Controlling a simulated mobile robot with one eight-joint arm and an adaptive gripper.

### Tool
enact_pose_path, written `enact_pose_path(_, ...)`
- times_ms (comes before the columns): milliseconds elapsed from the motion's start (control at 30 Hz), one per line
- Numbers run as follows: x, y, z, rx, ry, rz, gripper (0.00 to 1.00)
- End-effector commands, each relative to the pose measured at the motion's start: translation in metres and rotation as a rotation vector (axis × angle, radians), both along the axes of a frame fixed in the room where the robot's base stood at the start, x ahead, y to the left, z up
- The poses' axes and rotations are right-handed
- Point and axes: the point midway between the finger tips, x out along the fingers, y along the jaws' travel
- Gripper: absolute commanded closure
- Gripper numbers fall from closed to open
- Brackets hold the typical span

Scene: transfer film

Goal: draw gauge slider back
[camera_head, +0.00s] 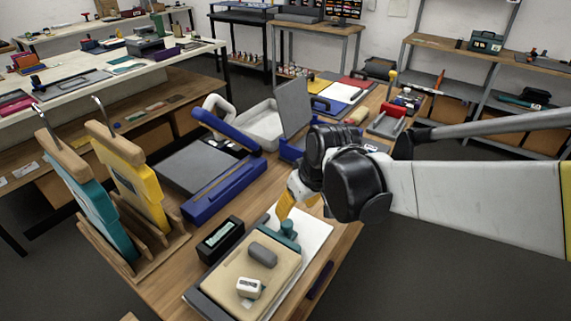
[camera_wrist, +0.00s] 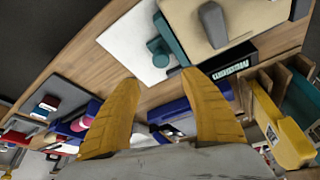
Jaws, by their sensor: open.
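A teal piece with a round knob, which looks like the gauge slider (camera_head: 289,228), sits at the far end of a tan-topped board (camera_head: 228,286) on the front of the bench. In the wrist view the knob (camera_wrist: 158,47) stands beside a teal bar along the board's edge. My gripper (camera_head: 286,208) has yellow fingers and is just beyond the knob in the head view, partly hidden by my wrist. In the wrist view my gripper (camera_wrist: 160,79) is open and empty; the knob lies ahead of the gap between its fingertips, apart from them.
A grey block (camera_head: 263,254) and a white block (camera_head: 249,288) lie on the board. A black box with a display (camera_head: 220,241) stands left of it. A blue-framed device (camera_head: 222,190) and a wooden rack (camera_head: 165,249) with teal and yellow boards stand further left. White sheet (camera_head: 313,234) lies under the board.

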Motion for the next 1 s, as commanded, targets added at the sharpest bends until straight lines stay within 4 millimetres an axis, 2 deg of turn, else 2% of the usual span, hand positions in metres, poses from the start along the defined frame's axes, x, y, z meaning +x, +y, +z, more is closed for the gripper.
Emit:
enact_pose_path(300,0.019,0.011,-0.057,0.001,-0.001,-0.001,0.48)
enact_pose_path(500,0.030,0.016,-0.086,0.000,-0.001,-0.001,0.48)
enact_pose_path(700,0.034,0.019,-0.096,0.000,-0.001,-0.002,0.48)
enact_pose_path(933,0.034,0.019,-0.096,0.000,-0.001,-0.002,0.48)
enact_pose_path(967,0.034,0.019,-0.096,0.000,-0.001,-0.002,0.49)
enact_pose_path(1000,0.034,0.019,-0.096,0.000,-0.001,-0.002,0.62)
